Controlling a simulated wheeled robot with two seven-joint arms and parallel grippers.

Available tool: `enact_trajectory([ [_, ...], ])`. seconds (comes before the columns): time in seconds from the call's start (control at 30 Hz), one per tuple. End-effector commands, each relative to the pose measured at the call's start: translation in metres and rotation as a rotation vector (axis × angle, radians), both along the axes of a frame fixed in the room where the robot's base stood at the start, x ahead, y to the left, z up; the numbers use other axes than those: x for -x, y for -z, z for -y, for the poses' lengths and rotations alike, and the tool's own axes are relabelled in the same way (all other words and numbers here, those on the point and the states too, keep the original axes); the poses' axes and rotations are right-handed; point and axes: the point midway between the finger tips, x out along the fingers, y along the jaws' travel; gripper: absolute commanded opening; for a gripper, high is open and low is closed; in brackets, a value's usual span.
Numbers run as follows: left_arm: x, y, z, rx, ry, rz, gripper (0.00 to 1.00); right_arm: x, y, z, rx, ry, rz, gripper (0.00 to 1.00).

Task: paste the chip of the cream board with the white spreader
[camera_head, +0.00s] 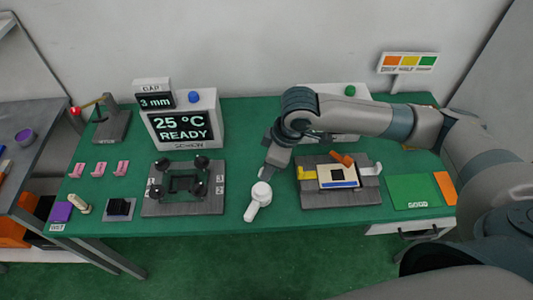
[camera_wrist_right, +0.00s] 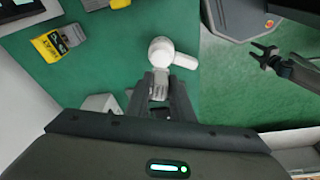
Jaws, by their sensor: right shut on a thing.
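The white spreader (camera_head: 256,201) has a round head and a short handle. My right gripper (camera_head: 268,172) is shut on it above the green table, left of the cream board. In the right wrist view the spreader (camera_wrist_right: 163,52) shows at the fingertips (camera_wrist_right: 158,88), with its handle pointing right. The cream board (camera_head: 326,184) lies on a grey fixture (camera_head: 340,200), with a dark square chip (camera_head: 338,174) on it and a blue strip along its near edge. A dark two-pronged gripper, seemingly my left (camera_wrist_right: 263,55), shows in the right wrist view, prongs apart, away from the table.
An orange lever (camera_head: 342,158), a yellow clamp (camera_head: 307,173) and a white clamp (camera_head: 371,170) surround the board. A black-posted fixture (camera_head: 181,207) stands left of the spreader. A display reading 25 °C READY (camera_head: 184,126) stands behind. A green GOOD pad (camera_head: 413,190) lies right.

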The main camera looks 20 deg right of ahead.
Motion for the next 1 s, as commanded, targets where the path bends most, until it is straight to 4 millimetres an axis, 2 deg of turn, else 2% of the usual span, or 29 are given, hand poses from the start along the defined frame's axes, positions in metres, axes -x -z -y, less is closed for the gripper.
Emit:
enact_trajectory([
  [0.03, 0.003, -0.015, -0.002, -0.003, 0.0, -0.008, 0.42, -0.001, -0.007, 0.0, -0.013, -0.053, 0.004, 0.01],
  [0.3, 0.015, -0.036, -0.006, -0.01, -0.002, -0.035, 0.42, -0.007, -0.001, -0.003, -0.07, -0.283, 0.034, 0.01],
  [0.5, 0.017, -0.038, -0.007, -0.012, -0.002, -0.039, 0.42, -0.008, 0.002, -0.004, -0.083, -0.335, 0.04, 0.01],
  [1.0, 0.017, -0.033, -0.007, -0.012, -0.002, -0.039, 0.42, -0.008, 0.007, -0.004, -0.083, -0.336, 0.04, 0.01],
])
